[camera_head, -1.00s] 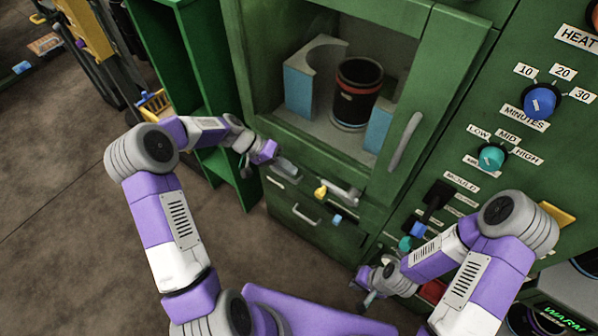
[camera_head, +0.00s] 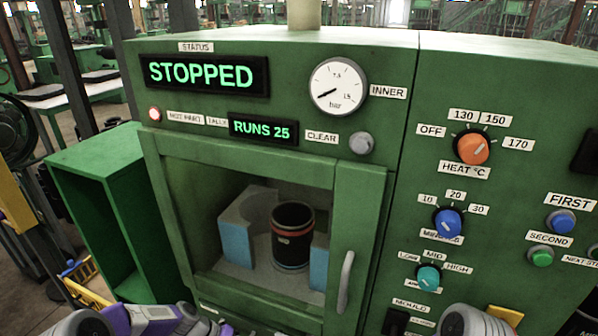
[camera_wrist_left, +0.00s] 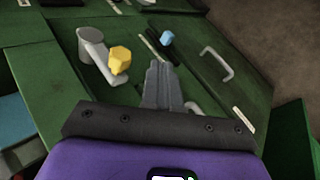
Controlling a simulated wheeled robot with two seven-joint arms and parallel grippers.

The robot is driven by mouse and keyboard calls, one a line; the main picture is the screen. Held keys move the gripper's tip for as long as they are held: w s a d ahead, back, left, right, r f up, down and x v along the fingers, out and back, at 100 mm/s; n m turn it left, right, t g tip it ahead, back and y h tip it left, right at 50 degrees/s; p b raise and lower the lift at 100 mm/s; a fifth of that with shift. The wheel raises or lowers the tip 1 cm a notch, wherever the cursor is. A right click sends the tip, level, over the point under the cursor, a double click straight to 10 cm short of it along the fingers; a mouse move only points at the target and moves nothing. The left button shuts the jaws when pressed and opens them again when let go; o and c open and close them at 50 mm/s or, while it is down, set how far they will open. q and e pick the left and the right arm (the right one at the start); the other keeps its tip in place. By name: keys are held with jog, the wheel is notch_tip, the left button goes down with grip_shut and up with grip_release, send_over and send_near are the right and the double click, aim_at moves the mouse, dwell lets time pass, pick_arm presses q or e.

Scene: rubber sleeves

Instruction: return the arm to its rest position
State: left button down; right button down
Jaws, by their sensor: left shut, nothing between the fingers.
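My left gripper (camera_wrist_left: 163,84) shows in the left wrist view with its grey fingers together and nothing between them. It is over the green machine front, beside a yellow-tipped lever (camera_wrist_left: 119,60) and a small blue knob (camera_wrist_left: 167,38). I cannot tell whether it touches the front. In the head view my left arm (camera_head: 150,318) shows only along the bottom edge. Part of my right arm (camera_head: 468,320) shows at the bottom right; its gripper is out of view.
The green machine has an open or clear-fronted chamber holding a black sleeve (camera_head: 292,237) between blue-sided blocks (camera_head: 238,245). Its status display (camera_head: 202,75) reads STOPPED. A door handle (camera_head: 345,282) juts out. A green shelf (camera_head: 95,170) stands at left.

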pick_arm(q)
jog(key=s+d+f+n+y, duration=0.1)
jog(key=s+d+f+y, duration=0.1)
jog(key=s+f, duration=0.4)
jog(key=s+d+f+n+y, duration=0.1)
jog(key=s+d+f, duration=0.3)
jog(key=s, duration=0.9)
notch_tip(320, 180, down, 2)
jog(key=shift+d+f+y, duration=0.15)
jog(key=shift+d+y, duration=0.25)
jog(key=shift+y, duration=0.3)
jog(key=shift+w, duration=0.1)
